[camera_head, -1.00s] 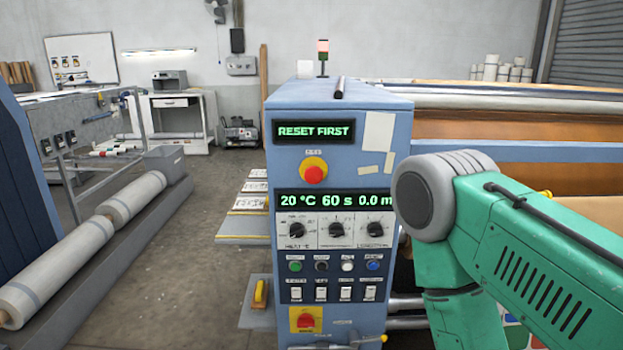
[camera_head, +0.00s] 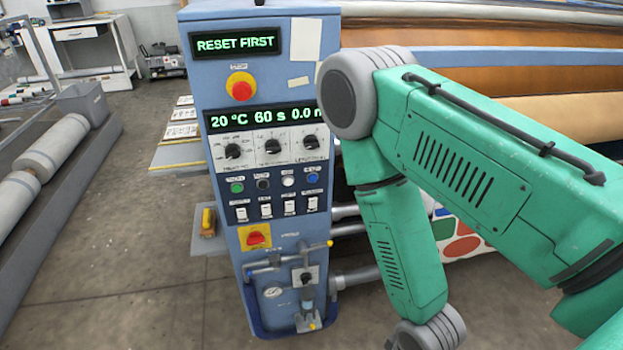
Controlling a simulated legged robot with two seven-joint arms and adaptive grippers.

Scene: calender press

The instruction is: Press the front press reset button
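The blue press control cabinet (camera_head: 202,78) stands upright at centre, and its upper display (camera_head: 235,43) reads "RESET FIRST". A row of small buttons sits under the dials: green (camera_head: 237,188), black (camera_head: 263,184), white (camera_head: 288,181) and blue (camera_head: 312,178). Their labels are too small to read surely; the blue one at the right end may be the reset button. A red emergency button (camera_head: 240,88) on a yellow base is higher up. My green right arm reaches in from the right, its elbow beside the cabinet; its gripper is out of view below. My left gripper is not in view.
Pipes and a valve with a gauge (camera_head: 273,292) project from the cabinet's lower front. Orange and white press rollers lie behind my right arm. Wrapped rolls (camera_head: 55,148) lie on the left.

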